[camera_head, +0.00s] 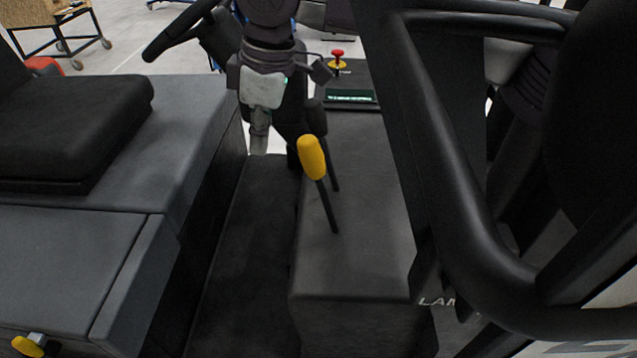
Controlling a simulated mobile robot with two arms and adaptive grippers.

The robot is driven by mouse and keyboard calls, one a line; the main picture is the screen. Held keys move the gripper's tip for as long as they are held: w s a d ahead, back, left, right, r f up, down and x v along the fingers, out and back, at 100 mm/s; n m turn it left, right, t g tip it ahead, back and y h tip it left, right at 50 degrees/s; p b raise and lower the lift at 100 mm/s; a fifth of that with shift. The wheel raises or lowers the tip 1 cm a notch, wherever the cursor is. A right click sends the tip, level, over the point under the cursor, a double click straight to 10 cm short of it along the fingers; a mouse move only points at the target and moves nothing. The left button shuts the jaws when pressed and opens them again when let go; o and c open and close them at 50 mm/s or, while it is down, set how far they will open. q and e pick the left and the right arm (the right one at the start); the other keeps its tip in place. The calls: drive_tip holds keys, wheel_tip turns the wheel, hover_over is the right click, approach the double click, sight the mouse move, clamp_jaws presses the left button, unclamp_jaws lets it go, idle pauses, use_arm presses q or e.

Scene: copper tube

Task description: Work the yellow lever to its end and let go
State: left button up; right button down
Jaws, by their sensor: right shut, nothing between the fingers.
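The yellow lever (312,158) has a yellow grip on a thin black rod, which rises from the dark grey console in the middle of the view. The rod leans, with the grip up and to the left of its foot. My right gripper (259,143) points down just beyond and to the left of the grip, shut and empty. It appears apart from the lever. A second dark rod stands behind the lever, partly hidden. My left gripper does not show.
A black seat (75,125) stands at left, with a dark footwell (245,260) between it and the console (365,240). A red button (337,55) is at the console's far end. Thick black bars (455,190) block the right side. Another yellow knob (27,346) shows at lower left.

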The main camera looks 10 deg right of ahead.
drive_tip(key=a+v, duration=0.1)
drive_tip(key=v, duration=0.5)
drive_tip(key=shift+a, duration=0.15)
drive_tip(key=shift+w, duration=0.1)
idle(0.5)
